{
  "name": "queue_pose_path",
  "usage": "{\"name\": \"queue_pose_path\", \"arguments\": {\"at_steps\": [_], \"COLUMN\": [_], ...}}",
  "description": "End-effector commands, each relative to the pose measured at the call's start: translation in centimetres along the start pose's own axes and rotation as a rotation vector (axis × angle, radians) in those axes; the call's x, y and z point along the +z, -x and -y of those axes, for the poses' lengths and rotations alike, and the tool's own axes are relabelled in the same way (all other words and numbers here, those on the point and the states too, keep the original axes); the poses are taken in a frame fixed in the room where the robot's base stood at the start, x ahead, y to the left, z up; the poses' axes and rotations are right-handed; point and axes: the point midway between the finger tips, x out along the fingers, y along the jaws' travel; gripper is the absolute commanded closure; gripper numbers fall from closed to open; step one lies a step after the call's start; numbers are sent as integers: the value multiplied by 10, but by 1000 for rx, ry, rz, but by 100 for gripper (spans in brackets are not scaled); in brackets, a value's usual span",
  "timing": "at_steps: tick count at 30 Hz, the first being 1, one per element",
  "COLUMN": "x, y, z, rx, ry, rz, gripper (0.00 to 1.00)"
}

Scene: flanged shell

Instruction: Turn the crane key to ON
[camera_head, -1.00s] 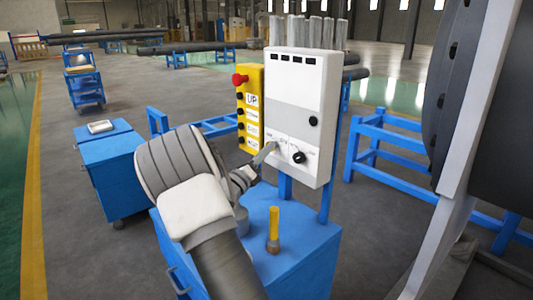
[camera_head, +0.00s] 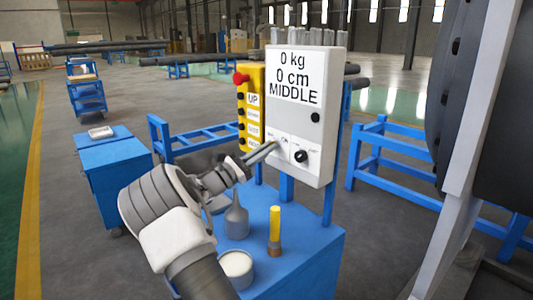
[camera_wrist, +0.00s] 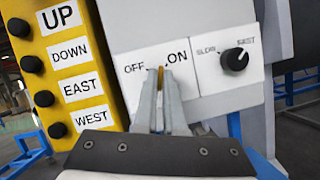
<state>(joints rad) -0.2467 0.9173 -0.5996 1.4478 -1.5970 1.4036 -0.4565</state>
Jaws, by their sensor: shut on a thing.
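The white crane control panel (camera_head: 328,140) stands upright on a blue post. Its screen (camera_head: 297,78) reads "0 kg", "0 cm" and "MIDDLE". My gripper (camera_head: 273,147) reaches the lower left of the panel. In the wrist view my gripper (camera_wrist: 162,76) is shut on the crane key (camera_wrist: 160,80), a thin brass-coloured piece showing between the fingertips. The key sits between the "OFF" label (camera_wrist: 134,67) and the "ON" label (camera_wrist: 177,57). The fingers hide most of the key, so its exact angle is hard to tell.
A black SLOW/FAST knob (camera_wrist: 235,59) is right of the key. A yellow button box (camera_head: 255,85) with a red knob is on the left. A blue cabinet (camera_head: 310,260) below holds a grey funnel-shaped can (camera_head: 236,221), a yellow-handled tool (camera_head: 275,223) and a round tin (camera_head: 236,264).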

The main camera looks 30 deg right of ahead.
Motion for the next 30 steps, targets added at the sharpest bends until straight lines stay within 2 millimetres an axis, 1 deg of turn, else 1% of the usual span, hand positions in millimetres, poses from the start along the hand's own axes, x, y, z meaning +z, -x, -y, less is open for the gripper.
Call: {"name": "queue_pose_path", "arguments": {"at_steps": [6, 15, 22, 30], "x": [-1, 0, 0, 0], "y": [1, 0, 0, 0], "z": [-1, -2, -2, -2], "rx": [-72, -143, -170, -178], "ry": [-175, -345, -409, -428], "rz": [0, 0, -1, -1], "gripper": [100, 100, 100, 100]}}
